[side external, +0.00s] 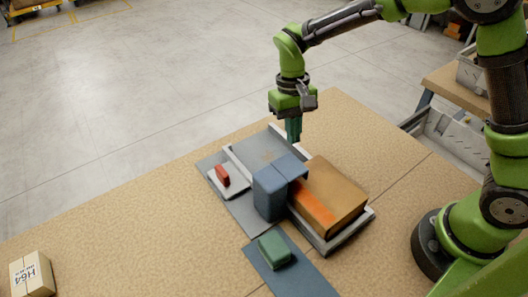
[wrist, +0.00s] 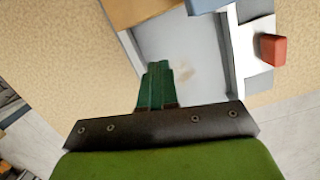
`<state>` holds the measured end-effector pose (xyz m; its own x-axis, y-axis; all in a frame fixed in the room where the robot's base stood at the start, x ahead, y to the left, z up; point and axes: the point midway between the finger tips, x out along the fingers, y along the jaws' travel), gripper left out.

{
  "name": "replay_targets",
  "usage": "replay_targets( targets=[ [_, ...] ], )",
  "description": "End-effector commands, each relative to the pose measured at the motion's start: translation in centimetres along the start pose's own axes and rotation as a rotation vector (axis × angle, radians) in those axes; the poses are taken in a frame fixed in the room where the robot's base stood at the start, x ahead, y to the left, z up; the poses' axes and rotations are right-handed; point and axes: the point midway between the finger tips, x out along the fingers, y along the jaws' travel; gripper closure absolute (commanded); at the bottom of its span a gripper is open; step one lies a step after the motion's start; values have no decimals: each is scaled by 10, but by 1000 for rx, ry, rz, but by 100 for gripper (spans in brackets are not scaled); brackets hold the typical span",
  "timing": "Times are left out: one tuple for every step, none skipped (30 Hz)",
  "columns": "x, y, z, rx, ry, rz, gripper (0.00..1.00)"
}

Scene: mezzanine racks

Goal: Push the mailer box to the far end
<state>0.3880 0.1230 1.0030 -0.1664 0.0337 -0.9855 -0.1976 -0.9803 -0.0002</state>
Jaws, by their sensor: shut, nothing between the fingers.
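The mailer box (side external: 335,190), brown with an orange patch, lies in the near right part of a grey tray with pale raised rails (side external: 348,238). A blue block (side external: 270,196) stands beside it, with a blue top piece (side external: 290,166) reaching over the tray and hiding part of it. My gripper (side external: 293,138) points down at the tray's far part, apart from the box, with its dark green fingers together and empty. In the wrist view the fingers (wrist: 158,85) show over the bare tray floor (wrist: 185,50); the box's edge (wrist: 140,10) is at the top.
A red block (side external: 222,174) sits on a white pad (side external: 232,187) left of the tray; it also shows in the wrist view (wrist: 272,48). A green block (side external: 274,248) lies on a dark blue mat (side external: 300,277) in front. A labelled carton (side external: 32,275) stands far left. The left tabletop is mostly clear.

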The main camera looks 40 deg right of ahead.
Motion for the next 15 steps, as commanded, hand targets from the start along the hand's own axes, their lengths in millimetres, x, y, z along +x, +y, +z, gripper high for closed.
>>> replay_targets(
  targets=[
    [1,0,11,-2,-1,0,100],
    [2,0,17,-3,0,-1,100],
    [3,0,26,-2,-1,0,100],
    [4,0,32,-3,0,0,100],
    [6,-1,39,-4,0,0,100],
    [7,0,48,-3,0,0,100],
    [8,0,54,-4,1,0,100],
    [9,0,61,-3,-1,0,100],
    [11,-1,69,-3,0,-1,100],
    [12,0,74,-4,0,0,100],
    [13,0,80,-3,0,0,100],
    [14,0,86,-2,0,0,100],
    [15,0,91,-3,1,0,100],
    [16,0,95,-3,1,0,100],
    [17,0,100,-1,0,0,100]
  ],
)
